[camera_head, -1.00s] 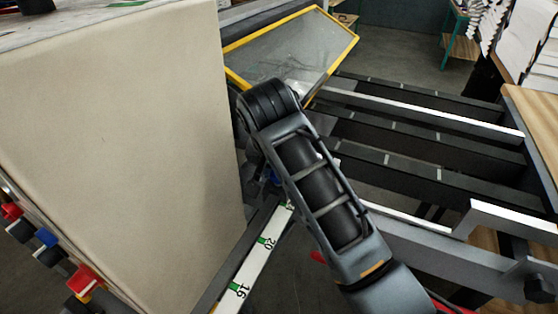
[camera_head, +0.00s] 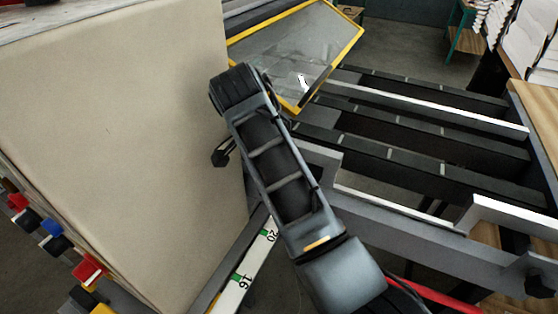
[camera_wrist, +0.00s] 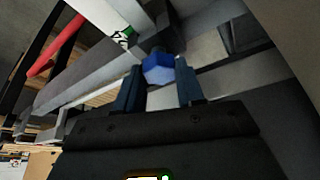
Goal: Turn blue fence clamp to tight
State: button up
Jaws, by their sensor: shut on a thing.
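The blue fence clamp (camera_wrist: 158,68) shows in the wrist view as a small faceted blue knob at the end of a dark bar. My gripper (camera_wrist: 158,78) has one dark blue finger on each side of it and is shut on it. In the head view my arm crosses the middle of the picture. The clamp and my fingertips are hidden there behind the arm and the big beige box.
The big beige box (camera_head: 110,150) fills the left, close to my wrist. A yellow-framed clear guard (camera_head: 300,55) is just behind the arm. Dark slatted rails (camera_head: 420,125) extend right. A white scale (camera_head: 245,270) runs below. Coloured knobs (camera_head: 88,270) line the lower left.

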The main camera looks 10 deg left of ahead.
jog(key=shift+r, duration=0.1)
dwell(0.3)
jog(key=o, duration=0.8)
jog(key=shift+c, duration=0.2)
